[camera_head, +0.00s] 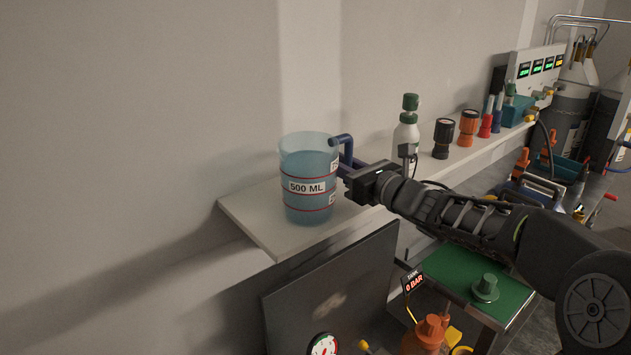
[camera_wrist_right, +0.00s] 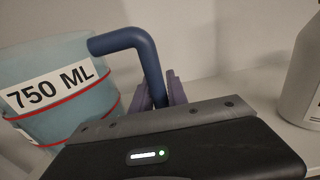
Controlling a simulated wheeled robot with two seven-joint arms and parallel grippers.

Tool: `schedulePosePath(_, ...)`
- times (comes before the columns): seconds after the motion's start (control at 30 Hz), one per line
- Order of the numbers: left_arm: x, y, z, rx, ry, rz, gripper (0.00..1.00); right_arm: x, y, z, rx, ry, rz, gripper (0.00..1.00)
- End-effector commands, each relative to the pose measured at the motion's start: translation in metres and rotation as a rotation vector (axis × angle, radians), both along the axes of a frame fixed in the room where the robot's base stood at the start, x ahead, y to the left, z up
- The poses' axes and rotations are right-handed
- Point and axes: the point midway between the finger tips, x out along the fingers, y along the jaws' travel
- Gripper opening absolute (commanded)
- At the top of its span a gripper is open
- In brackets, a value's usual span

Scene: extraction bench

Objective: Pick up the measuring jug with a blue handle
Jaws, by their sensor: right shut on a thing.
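The measuring jug (camera_head: 308,170) is a translucent blue cup with red bands, a "500 ML" label and a blue handle (camera_head: 345,147) on its right side. It appears upright at the left end of the shelf; I cannot tell whether its base touches the shelf. My right gripper (camera_head: 347,172) comes in from the right and is shut on the handle. In the right wrist view the blue handle (camera_wrist_right: 150,62) passes down between the fingers (camera_wrist_right: 160,95), and the jug (camera_wrist_right: 60,100) shows a "750 ML" label. My left gripper is not in view.
The white shelf (camera_head: 250,222) runs along the wall. A white bottle with a green cap (camera_head: 405,133) stands close behind my right gripper. A dark-capped (camera_head: 443,138) and an orange container (camera_head: 468,128) stand farther right. Below are a dark panel (camera_head: 335,290) and a green-topped bench (camera_head: 455,270).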

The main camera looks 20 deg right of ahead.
Motion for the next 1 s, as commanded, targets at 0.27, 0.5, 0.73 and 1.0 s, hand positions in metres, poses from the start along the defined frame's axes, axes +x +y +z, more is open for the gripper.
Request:
schedulePosePath(0.27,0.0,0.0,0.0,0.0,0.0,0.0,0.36,0.0,0.001,0.004,0.004,-0.006,0.001,0.0)
schedulePosePath(0.5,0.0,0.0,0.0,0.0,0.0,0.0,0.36,0.0,0.0,0.01,0.002,-0.007,0.002,0.0)
schedulePosePath(0.73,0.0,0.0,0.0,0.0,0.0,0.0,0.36,0.0,0.0,0.042,0.001,-0.01,0.002,0.0)
schedulePosePath(1.0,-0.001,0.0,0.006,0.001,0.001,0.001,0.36,0.0,0.0,0.089,0.002,-0.008,0.001,0.0)
